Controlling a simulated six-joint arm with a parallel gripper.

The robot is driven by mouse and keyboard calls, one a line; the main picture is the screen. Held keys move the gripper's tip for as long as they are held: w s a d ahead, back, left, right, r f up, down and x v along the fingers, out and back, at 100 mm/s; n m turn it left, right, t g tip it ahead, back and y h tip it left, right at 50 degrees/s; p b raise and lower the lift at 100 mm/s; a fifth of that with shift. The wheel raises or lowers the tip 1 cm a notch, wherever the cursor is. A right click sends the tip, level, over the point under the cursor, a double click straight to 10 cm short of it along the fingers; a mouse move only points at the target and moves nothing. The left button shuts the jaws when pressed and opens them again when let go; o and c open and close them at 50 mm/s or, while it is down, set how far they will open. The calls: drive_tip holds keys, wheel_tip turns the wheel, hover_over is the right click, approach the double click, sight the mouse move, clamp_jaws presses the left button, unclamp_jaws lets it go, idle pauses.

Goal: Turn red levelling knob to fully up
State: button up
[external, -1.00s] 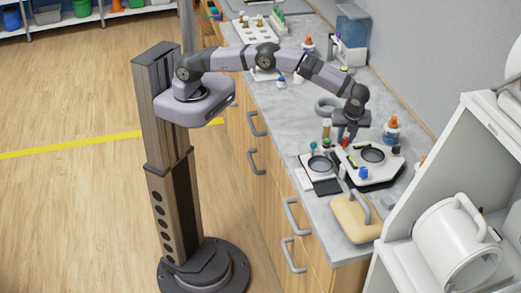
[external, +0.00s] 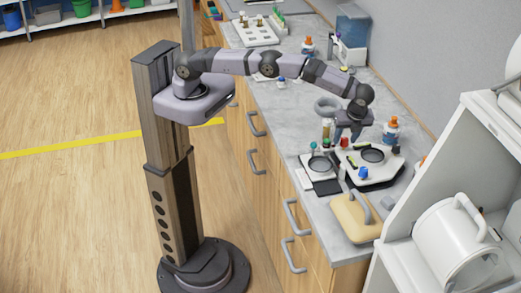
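The small red knob (external: 344,143) shows at the back left corner of a white plate device with a dark edge (external: 380,176) on the counter. A round dark-centred disc (external: 373,155) is set in the device's top. A blue knob (external: 363,173) is at its front and a black knob (external: 396,150) at its right. My gripper (external: 348,138) points down just above and behind the red knob, with its two fingers apart. It appears empty. Whether a finger touches the knob is too small to tell. The knob's turn position cannot be read.
An orange-capped bottle (external: 391,129) is close on the right, and a grey ring (external: 327,105) lies behind. A tan block with a handle (external: 356,218) sits in front. A white shelf unit (external: 425,190) is at the right.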

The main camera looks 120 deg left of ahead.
drive_tip(key=shift+r, duration=0.1)
idle(0.3)
drive_tip(key=shift+b+v, duration=0.45)
drive_tip(key=shift+v, duration=0.35)
drive_tip(key=shift+w+d+r+p, duration=0.2)
drive_tip(key=shift+r+p, duration=0.15)
drive_tip(key=shift+r, duration=0.25)
wheel_tip(320, 180, up, 2)
drive_tip(key=p, duration=0.6)
wheel_tip(320, 180, up, 7)
drive_tip(key=p, duration=0.3)
hover_over(345, 139)
drive_tip(key=w+d, duration=0.2)
drive_tip(key=shift+s+f, duration=0.15)
drive_tip(key=shift+s, duration=0.1)
